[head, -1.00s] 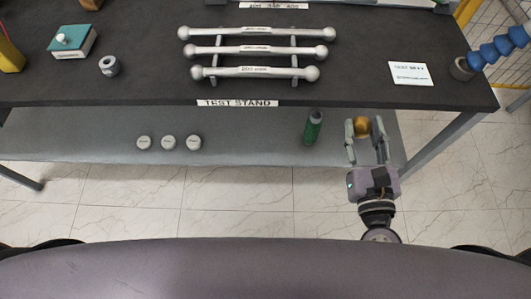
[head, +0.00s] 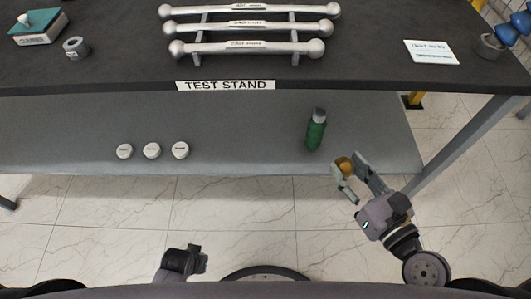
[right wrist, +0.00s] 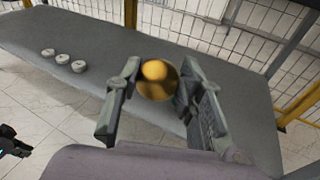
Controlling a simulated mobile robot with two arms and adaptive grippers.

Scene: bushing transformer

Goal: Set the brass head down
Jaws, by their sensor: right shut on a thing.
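The brass head (head: 346,164) is a small golden rounded piece. My right gripper (head: 352,175) is shut on it, in front of the lower shelf's front edge at the right in the head view. In the right wrist view the brass head (right wrist: 155,84) sits between the two fingers, its shiny round face towards the camera. The lower shelf (head: 240,135) lies beyond it. A dark part of my left arm or gripper (head: 183,262) shows at the bottom left of the head view; its fingers cannot be made out.
A green bottle (head: 316,130) stands on the shelf left of my right gripper. Several white round pieces (head: 152,150) lie at the shelf's left. The tabletop (head: 120,70) overhangs the shelf, and a table leg (head: 465,150) stands at right. The shelf's middle is clear.

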